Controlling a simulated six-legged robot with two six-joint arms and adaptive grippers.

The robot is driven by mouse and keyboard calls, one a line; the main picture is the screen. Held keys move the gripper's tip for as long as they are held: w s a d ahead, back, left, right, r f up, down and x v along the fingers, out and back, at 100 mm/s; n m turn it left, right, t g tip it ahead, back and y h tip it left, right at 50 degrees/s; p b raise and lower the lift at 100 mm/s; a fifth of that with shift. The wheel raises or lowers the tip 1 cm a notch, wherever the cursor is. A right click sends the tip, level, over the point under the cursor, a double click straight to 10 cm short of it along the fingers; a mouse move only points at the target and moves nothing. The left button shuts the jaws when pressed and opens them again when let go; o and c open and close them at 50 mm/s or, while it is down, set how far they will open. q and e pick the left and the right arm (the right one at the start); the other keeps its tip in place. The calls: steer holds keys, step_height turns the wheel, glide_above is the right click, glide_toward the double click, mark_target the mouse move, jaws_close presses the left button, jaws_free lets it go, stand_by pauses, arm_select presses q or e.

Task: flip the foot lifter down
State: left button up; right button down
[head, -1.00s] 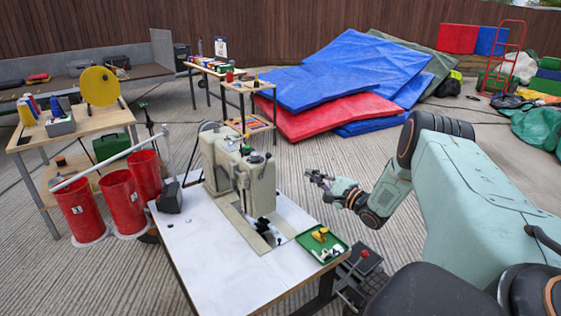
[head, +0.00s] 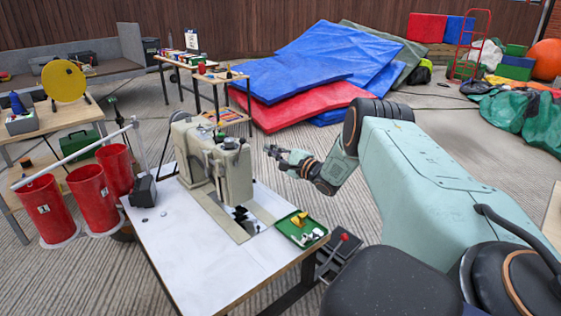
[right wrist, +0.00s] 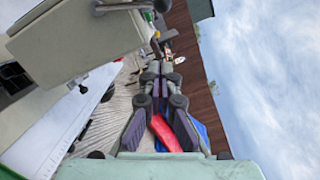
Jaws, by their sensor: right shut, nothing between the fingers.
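A beige sewing machine (head: 236,172) stands on a white-topped table (head: 195,255). In the right wrist view its head (right wrist: 75,38) fills the upper left, with a metal lever (right wrist: 120,7) sticking out from it near the top edge. I cannot tell for sure whether this lever is the foot lifter. My right gripper (head: 268,150) is just right of the machine head in the head view, and appears apart from it. It is shut and empty; its fingers (right wrist: 155,70) come together in the right wrist view. My left gripper is not in view.
A green tray (head: 318,240) with small yellow parts sits at the table's right corner. A red-knobbed lever (head: 343,238) stands beside it. Red bins (head: 92,197) stand left of the table. Blue and red mats (head: 300,105) lie behind; bare floor separates them from the machine.

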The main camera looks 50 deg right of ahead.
mark_target(244, 140)
steer(key=w+a, duration=0.1)
steer(key=w+a+r, duration=0.1)
steer(key=w+a+b, duration=0.1)
steer(key=shift+w+a+r, duration=0.35)
steer(key=shift+r, duration=0.05)
steer(key=shift+r, duration=0.1)
stand_by(0.4)
steer(key=shift+a+r+n+p, duration=0.15)
steer(key=shift+a+n+p, duration=0.05)
steer(key=shift+n+p, duration=0.25)
steer(key=shift+a, duration=0.1)
steer(key=a+n+p, duration=0.1)
steer(key=r+n+p, duration=0.1)
steer(key=n+p, duration=0.1)
steer(key=shift+w+a+r+g, duration=0.1)
steer(key=shift+a+r+g, duration=0.05)
steer(key=shift+a+g, duration=0.2)
steer(key=a+f+n+g+h+p, duration=0.1)
steer(key=a+n+p, duration=0.3)
steer(key=a+n, duration=0.4)
steer(key=w+f+n, duration=0.1)
steer(key=n, duration=0.1)
steer(key=shift+n+p, duration=0.35)
